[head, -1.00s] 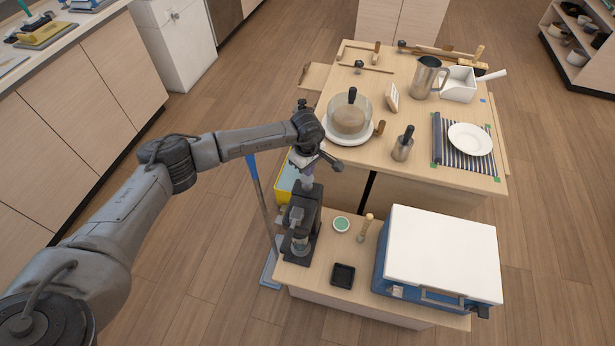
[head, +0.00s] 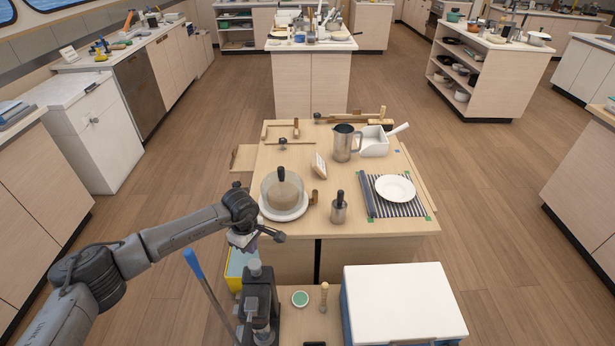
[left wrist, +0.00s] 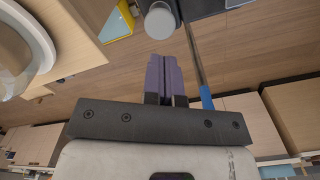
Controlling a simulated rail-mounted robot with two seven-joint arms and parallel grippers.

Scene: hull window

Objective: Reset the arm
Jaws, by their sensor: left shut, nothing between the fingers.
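My left arm comes in from the left in the head view. Its gripper (head: 245,241) hangs over the gap by the near left edge of the wooden table. In the left wrist view the purple-grey fingers (left wrist: 167,78) are shut together with nothing between them. Just beyond the fingertips is the round grey top of a dark upright device (left wrist: 160,21), which also shows below the gripper in the head view (head: 261,305). I cannot tell how far apart they are in height. My right gripper is not in view.
The table (head: 290,225) holds a glass-domed dish (head: 283,195), a steel jug (head: 344,143), and a white plate (head: 395,188) on a striped mat. A white-topped blue box (head: 405,303) stands at the front right. A blue-handled pole (head: 195,264) leans near the arm. Open floor lies right of the table.

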